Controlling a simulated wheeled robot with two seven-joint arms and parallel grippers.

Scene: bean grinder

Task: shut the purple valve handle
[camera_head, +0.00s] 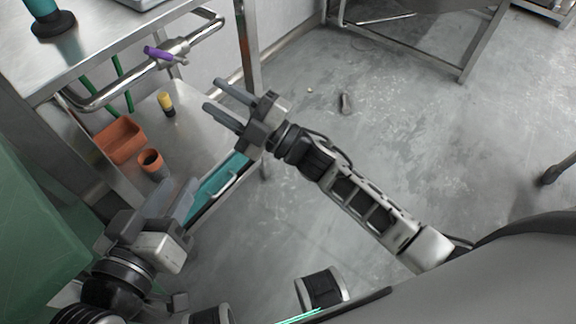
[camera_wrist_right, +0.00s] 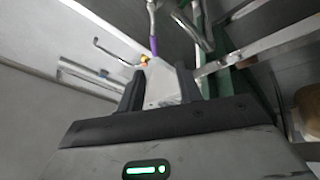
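The purple valve handle (camera_head: 158,53) sits on a bent metal pipe (camera_head: 119,85) at the upper left of the head view. A purple strip, seemingly the same handle (camera_wrist_right: 153,45), shows beyond the fingertips in the right wrist view. My right gripper (camera_head: 212,95) is open and empty, to the right of and below the handle in the head view, apart from it. Its two fingers also stand apart in the wrist view (camera_wrist_right: 160,82). My left gripper (camera_head: 176,190) is at the lower left, far from the handle, with its fingers apart and seemingly empty.
A metal table (camera_head: 95,45) stands at the upper left, with a lower shelf (camera_head: 195,135). Orange containers (camera_head: 120,139) and a yellow-topped bottle (camera_head: 166,103) stand on the shelf. A table leg (camera_head: 249,50) rises beside my right gripper. Open floor (camera_head: 400,120) lies to the right.

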